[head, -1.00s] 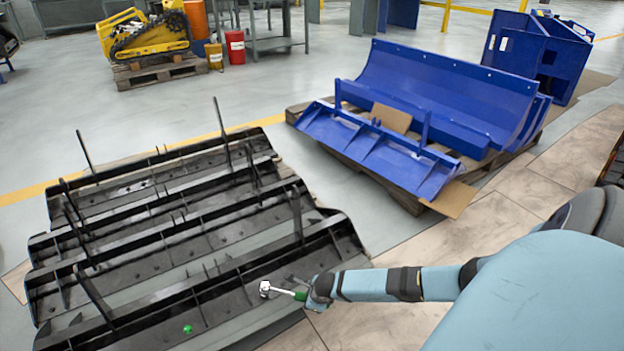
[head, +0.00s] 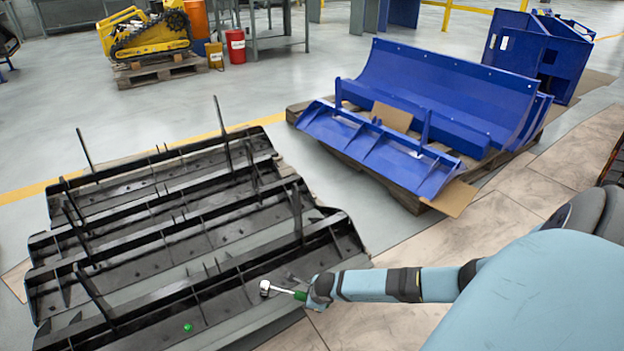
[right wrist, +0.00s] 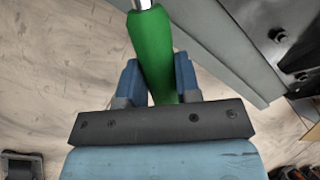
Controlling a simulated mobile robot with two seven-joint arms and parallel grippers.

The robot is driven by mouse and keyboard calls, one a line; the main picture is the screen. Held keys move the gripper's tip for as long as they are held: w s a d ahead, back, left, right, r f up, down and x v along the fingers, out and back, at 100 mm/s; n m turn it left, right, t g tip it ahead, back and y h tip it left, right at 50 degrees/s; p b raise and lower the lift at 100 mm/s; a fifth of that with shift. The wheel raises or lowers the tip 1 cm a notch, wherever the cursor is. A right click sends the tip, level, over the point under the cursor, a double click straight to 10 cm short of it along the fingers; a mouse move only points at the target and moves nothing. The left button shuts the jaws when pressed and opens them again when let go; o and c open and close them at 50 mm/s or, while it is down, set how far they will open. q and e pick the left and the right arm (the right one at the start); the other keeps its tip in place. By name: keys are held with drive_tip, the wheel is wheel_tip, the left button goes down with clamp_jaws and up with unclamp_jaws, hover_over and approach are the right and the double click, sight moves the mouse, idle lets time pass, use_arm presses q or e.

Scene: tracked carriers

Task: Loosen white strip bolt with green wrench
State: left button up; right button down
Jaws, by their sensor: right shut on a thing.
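My right gripper (head: 308,298) is shut on the green handle of the wrench (head: 283,291). The wrench's silver head points left, over the near edge of the black slatted frame (head: 245,290). In the right wrist view the green handle (right wrist: 153,50) sits between the two blue fingers (right wrist: 160,85), and its silver shaft leaves the top of the picture. A small bright green spot (head: 187,327) shows on the frame's near plate, left of the wrench head and apart from it. I cannot make out a white strip or its bolt. My left gripper is not in view.
Upright bars (head: 296,212) stick up from the black frame. Blue metal parts (head: 440,95) rest on a pallet at the right. A yellow tracked machine (head: 145,42) stands on a pallet at the back left. The floor between them is clear.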

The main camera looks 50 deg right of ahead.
drive_tip(key=shift+w+f, duration=0.15)
idle(0.5)
drive_tip(key=shift+f, duration=0.25)
drive_tip(key=shift+w+f, duration=0.2)
drive_tip(key=shift+f, duration=0.25)
idle(0.9)
idle(0.7)
drive_tip(key=c, duration=1.6)
unclamp_jaws()
clamp_jaws()
drive_tip(key=shift+w+d+r+n, duration=0.2)
drive_tip(key=shift+w+d+n, duration=0.2)
drive_tip(key=shift+d+n, duration=0.25)
drive_tip(key=shift+d, duration=0.1)
drive_tip(key=shift+w+d+r+n, duration=0.25)
drive_tip(key=shift+w+d+n, duration=0.25)
drive_tip(key=shift+n, duration=0.05)
